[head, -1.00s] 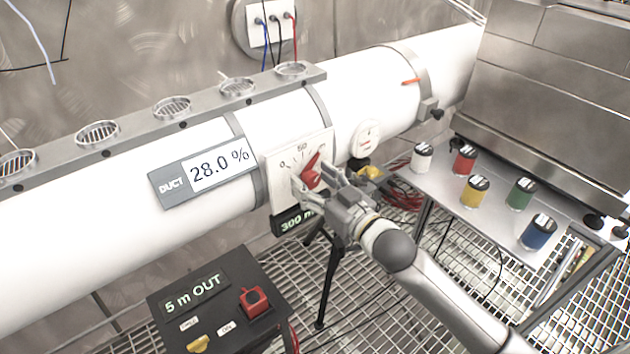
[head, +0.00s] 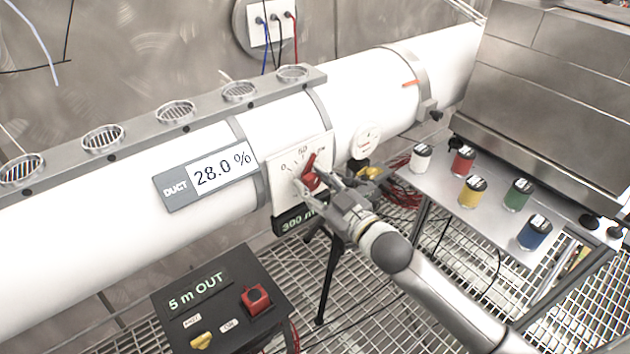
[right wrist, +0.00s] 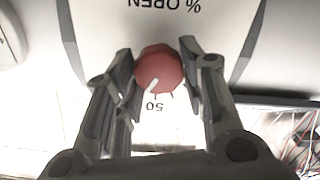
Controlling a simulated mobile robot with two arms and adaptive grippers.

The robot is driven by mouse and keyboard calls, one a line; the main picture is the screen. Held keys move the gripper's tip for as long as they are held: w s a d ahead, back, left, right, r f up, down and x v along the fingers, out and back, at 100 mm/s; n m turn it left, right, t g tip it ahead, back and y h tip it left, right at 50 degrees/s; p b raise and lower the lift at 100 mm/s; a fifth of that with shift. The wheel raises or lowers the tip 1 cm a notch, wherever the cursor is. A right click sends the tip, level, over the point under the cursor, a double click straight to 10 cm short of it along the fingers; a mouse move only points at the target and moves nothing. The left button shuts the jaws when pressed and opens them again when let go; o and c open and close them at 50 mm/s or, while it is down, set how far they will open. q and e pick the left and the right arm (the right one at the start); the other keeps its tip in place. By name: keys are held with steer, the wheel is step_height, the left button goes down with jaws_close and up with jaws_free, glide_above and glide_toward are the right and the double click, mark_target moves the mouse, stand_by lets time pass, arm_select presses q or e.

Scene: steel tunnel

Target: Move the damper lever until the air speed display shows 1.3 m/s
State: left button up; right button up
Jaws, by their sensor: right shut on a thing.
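The red damper lever (head: 311,179) sits on a white dial plate (head: 284,194) on the duct, with marks 0 and 50; its pointer leans up and right. My right gripper (head: 315,186) is shut on it, hiding part of it. In the right wrist view the round red knob (right wrist: 158,70) lies between the two fingers of this gripper (right wrist: 158,62), one on each side, below the words "% OPEN". The grey display (head: 213,173) marked DUCT reads 28.0 %. No m/s reading is legible. My left gripper is out of view.
A small display (head: 296,219) under the dial plate shows "300 m", partly hidden. A black box (head: 220,305) marked "5 m OUT" with a red switch stands in front. A side table (head: 437,180) at right holds several coloured jars. A round gauge (head: 367,140) sits right of the lever.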

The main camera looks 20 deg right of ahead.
steer(key=o, duration=1)
steer(key=v, duration=1.2)
